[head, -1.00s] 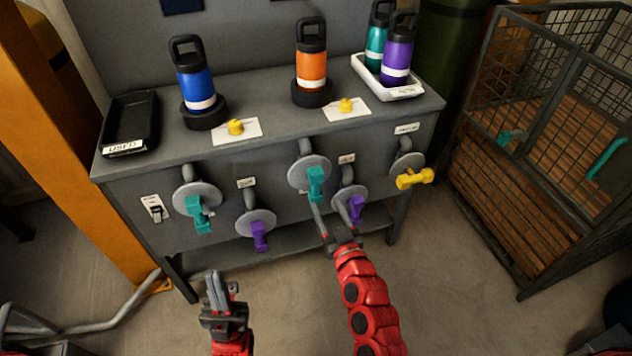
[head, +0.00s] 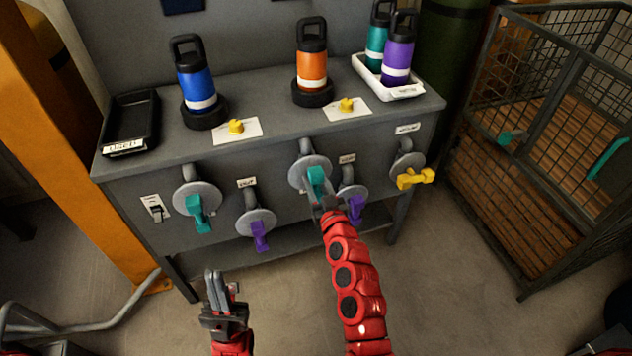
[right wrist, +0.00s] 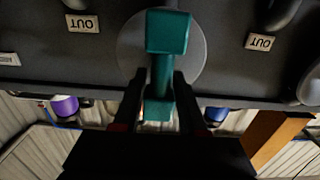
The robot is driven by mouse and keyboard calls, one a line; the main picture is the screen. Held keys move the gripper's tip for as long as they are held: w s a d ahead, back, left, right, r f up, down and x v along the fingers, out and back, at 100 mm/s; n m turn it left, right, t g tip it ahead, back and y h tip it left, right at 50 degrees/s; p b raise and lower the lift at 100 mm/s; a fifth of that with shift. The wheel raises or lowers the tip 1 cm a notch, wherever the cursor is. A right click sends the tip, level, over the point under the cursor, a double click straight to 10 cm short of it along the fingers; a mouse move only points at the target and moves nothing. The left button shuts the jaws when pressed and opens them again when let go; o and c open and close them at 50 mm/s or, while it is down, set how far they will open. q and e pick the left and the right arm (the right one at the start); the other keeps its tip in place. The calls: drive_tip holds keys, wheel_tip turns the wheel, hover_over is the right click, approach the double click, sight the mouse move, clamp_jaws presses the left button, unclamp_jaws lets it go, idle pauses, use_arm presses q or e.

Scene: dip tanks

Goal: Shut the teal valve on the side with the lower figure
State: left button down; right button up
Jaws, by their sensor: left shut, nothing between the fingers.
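The right teal valve handle (head: 316,178) stands on a round grey disc on the bench front, below the orange bottle. A left teal valve handle (head: 198,210) sits on a similar disc below the blue bottle. My right gripper (head: 320,200) is at the right teal handle. In the right wrist view, its open fingers (right wrist: 159,78) straddle the right teal handle (right wrist: 168,32), one on each side; I cannot tell whether they touch it. My left gripper (head: 218,278) is shut and empty, low in front of the bench. No figures are legible.
Purple valve handles (head: 260,235) (head: 355,209) and a yellow handle (head: 415,178) are close by on the bench front. Blue (head: 196,86) and orange (head: 311,70) bottles stand on top. A mesh cage (head: 490,210) stands right; an orange post (head: 80,150) stands left.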

clamp_jaws()
drive_tip(key=m, duration=0.2)
drive_tip(key=m+b, duration=0.1)
drive_tip(key=shift+d+f+m+b, duration=0.15)
drive_tip(key=shift+d+m+b, duration=0.15)
drive_tip(key=shift+m, duration=0.1)
drive_tip(key=m, duration=0.1)
drive_tip(key=m+b, duration=0.1)
drive_tip(key=m, duration=0.1)
drive_tip(key=shift+w+d+f+m, duration=0.1)
drive_tip(key=shift+d+f+m, duration=0.05)
drive_tip(key=shift+m, duration=0.15)
drive_tip(key=m, duration=0.5)
drive_tip(key=shift+w+d+f+m+b, duration=0.1)
drive_tip(key=shift+d+f+m+b, duration=0.1)
drive_tip(key=shift+d+m+b, duration=0.1)
drive_tip(key=shift+f+m, duration=0.2)
drive_tip(key=shift+m, duration=1.05)
drive_tip(key=shift+f+m, duration=0.15)
drive_tip(key=shift+m, duration=1.1)
drive_tip(key=shift+a, duration=0.1)
